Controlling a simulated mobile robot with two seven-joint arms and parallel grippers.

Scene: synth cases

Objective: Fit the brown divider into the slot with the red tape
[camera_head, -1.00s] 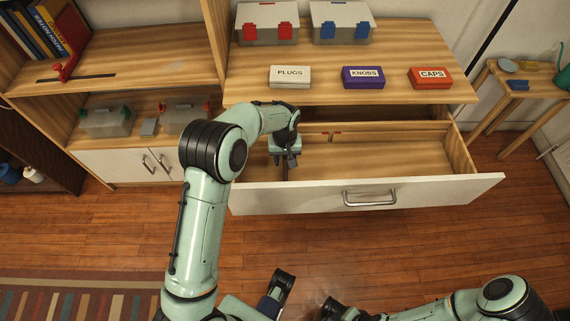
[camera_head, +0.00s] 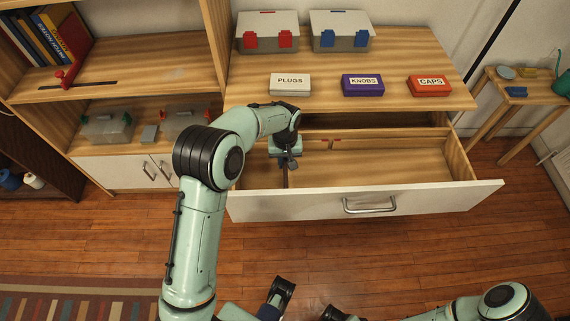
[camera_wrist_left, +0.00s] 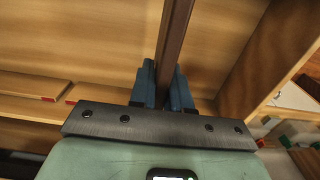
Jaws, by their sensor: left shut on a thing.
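The brown divider (camera_wrist_left: 177,38) is a thin upright strip between the blue fingertips of my left gripper (camera_wrist_left: 166,84) in the left wrist view. In the head view my left gripper (camera_head: 287,163) is over the left part of the open drawer (camera_head: 390,165), and a dark edge of the divider (camera_head: 285,179) shows below it. Red tape (camera_head: 324,142) marks the drawer's back inner side, right of the gripper; red marks (camera_wrist_left: 70,101) also show in the left wrist view. The divider's lower end and its fit are hidden.
The wooden top above the drawer holds a PLUGS box (camera_head: 290,85), a KNOBS box (camera_head: 363,85) and a CAPS box (camera_head: 429,86). Two lidded bins stand behind, with red (camera_head: 267,32) and blue (camera_head: 341,31) latches. The drawer's right part is empty.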

